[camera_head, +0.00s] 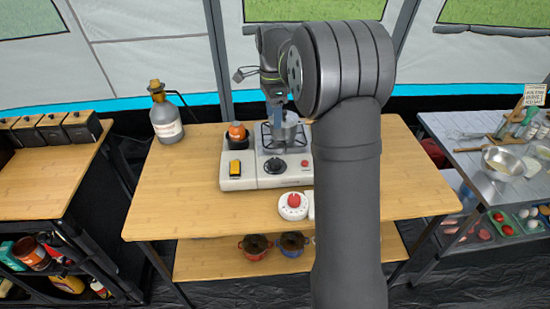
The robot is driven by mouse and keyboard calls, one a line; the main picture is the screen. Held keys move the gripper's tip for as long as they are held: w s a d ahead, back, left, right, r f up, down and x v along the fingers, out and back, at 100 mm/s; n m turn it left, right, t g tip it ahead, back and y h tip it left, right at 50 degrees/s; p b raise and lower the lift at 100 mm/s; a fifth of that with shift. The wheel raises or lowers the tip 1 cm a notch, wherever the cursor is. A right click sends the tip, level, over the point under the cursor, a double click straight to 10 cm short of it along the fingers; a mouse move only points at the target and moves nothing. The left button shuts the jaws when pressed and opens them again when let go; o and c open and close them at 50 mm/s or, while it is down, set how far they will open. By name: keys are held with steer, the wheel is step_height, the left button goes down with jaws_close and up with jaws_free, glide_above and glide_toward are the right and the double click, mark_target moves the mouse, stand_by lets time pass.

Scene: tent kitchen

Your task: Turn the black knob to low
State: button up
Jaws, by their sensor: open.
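The black knob (275,167) is on the front panel of the white camping stove (262,183), below the burner. It is in plain view, but its pointer is too small to read a setting. My own arm hides the right side of the stove area.
A yellow switch (235,168) and a small red knob (305,163) flank the black knob. An orange-topped canister (237,132) sits at the stove's left. A white timer with red dial (293,205) stands in front.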

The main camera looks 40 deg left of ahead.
mark_target(275, 160)
steer(key=f, duration=1.1)
steer(key=d+f, duration=0.1)
steer(key=f, duration=0.5)
steer(key=shift+s, duration=0.25)
steer(key=c, duration=1)
